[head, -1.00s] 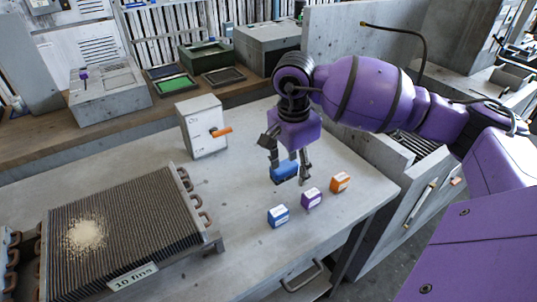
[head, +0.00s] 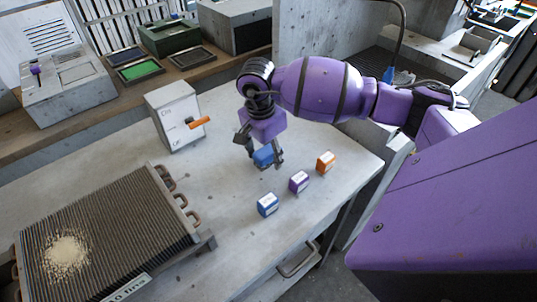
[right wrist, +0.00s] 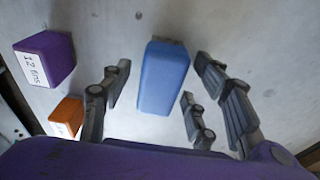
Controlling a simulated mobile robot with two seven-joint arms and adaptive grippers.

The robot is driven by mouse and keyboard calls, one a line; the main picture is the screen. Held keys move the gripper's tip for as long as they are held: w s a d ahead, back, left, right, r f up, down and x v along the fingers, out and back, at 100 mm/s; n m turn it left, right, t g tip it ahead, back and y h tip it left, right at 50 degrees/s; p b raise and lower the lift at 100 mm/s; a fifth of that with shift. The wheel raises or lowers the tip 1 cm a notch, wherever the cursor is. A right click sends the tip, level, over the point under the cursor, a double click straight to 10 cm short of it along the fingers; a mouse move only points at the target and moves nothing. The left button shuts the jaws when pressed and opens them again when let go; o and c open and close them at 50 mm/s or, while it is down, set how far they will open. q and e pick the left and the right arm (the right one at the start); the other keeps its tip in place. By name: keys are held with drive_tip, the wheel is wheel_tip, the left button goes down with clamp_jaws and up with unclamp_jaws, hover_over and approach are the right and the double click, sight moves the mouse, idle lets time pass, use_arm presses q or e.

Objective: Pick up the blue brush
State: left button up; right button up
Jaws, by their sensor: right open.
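The blue brush (head: 264,157) lies on the grey worktop; in the right wrist view it is a long blue block (right wrist: 163,78) with a darker strip at its far end. My right gripper (head: 263,158) is open above it. In the right wrist view the fingers of the right gripper (right wrist: 156,82) stand on both sides of the brush, with gaps between them and it. I cannot tell exactly how high the fingertips are above the worktop. My left gripper is not in view.
Labelled blue (head: 267,205), purple (head: 299,182) and orange (head: 326,162) blocks stand near the front edge. A switch box (head: 173,117) with an orange lever is behind left. A finned radiator (head: 110,225) with a beige pile lies left. Worktop between is clear.

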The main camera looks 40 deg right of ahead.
sight(268, 149)
drive_tip(key=c, duration=1.3)
drive_tip(key=shift+r, duration=0.15)
drive_tip(key=shift+r, duration=0.3)
wheel_tip(268, 149, up, 2)
drive_tip(key=shift+r, duration=0.1)
drive_tip(key=s+a+r, duration=0.3)
drive_tip(key=s+r, duration=0.7)
drive_tip(key=s, duration=0.3)
drive_tip(key=shift+s+b, duration=0.35)
drive_tip(key=shift+b, duration=0.1)
drive_tip(key=shift+a, duration=0.1)
